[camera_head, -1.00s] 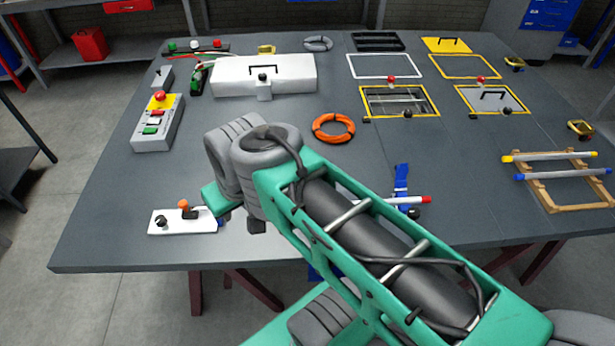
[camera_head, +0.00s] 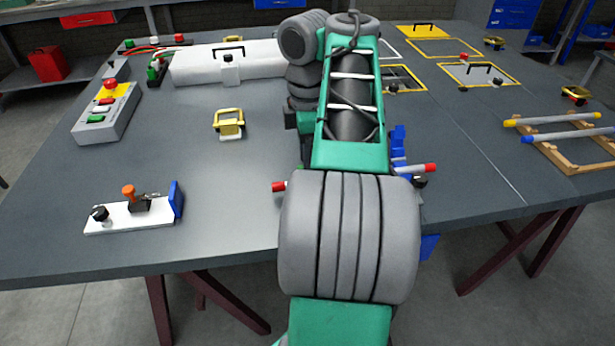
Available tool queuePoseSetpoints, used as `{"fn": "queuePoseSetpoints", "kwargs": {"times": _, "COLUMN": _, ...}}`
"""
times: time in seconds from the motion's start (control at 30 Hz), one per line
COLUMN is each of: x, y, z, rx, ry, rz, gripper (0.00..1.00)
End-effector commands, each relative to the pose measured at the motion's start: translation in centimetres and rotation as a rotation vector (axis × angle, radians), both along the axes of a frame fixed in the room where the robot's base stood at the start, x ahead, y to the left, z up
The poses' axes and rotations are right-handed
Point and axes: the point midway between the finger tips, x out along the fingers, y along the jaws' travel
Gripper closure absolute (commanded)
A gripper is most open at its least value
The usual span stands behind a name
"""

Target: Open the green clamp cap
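A small green and black piece (camera_head: 155,71) with red wires beside it stands at the back left, just left of the long white box. It may be the green clamp cap, but it is too small to tell whether it is open. My gripper (camera_head: 304,122) is mostly hidden behind my arm over the middle of the table, well to the right of and nearer than that piece. Its fingers cannot be made out, nor whether it holds anything.
The grey table (camera_head: 240,185) has free room at front centre-left. A button box (camera_head: 106,112) and a white plate with knobs (camera_head: 130,214) are on the left. A yellow-framed block (camera_head: 229,121) is left of my arm. A wooden rack (camera_head: 565,145) is at right.

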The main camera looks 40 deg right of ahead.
Motion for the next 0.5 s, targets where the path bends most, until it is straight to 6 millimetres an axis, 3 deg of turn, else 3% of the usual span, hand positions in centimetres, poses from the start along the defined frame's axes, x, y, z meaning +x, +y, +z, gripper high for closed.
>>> {"fn": "queuePoseSetpoints", "kwargs": {"times": 0.03, "x": 0.00, "y": 0.01, "z": -1.38, "rx": -0.001, "ry": -0.002, "rz": 0.000, "gripper": 0.70}}
{"fn": "queuePoseSetpoints", "kwargs": {"times": 0.13, "x": 0.02, "y": 0.02, "z": -2.11, "rx": -0.001, "ry": -0.002, "rz": 0.000, "gripper": 0.70}}
{"fn": "queuePoseSetpoints", "kwargs": {"times": 0.4, "x": 0.05, "y": 0.04, "z": -2.09, "rx": 0.000, "ry": -0.002, "rz": -0.001, "gripper": 0.70}}
{"fn": "queuePoseSetpoints", "kwargs": {"times": 0.5, "x": 0.05, "y": 0.04, "z": -2.09, "rx": 0.000, "ry": -0.002, "rz": -0.001, "gripper": 0.78}}
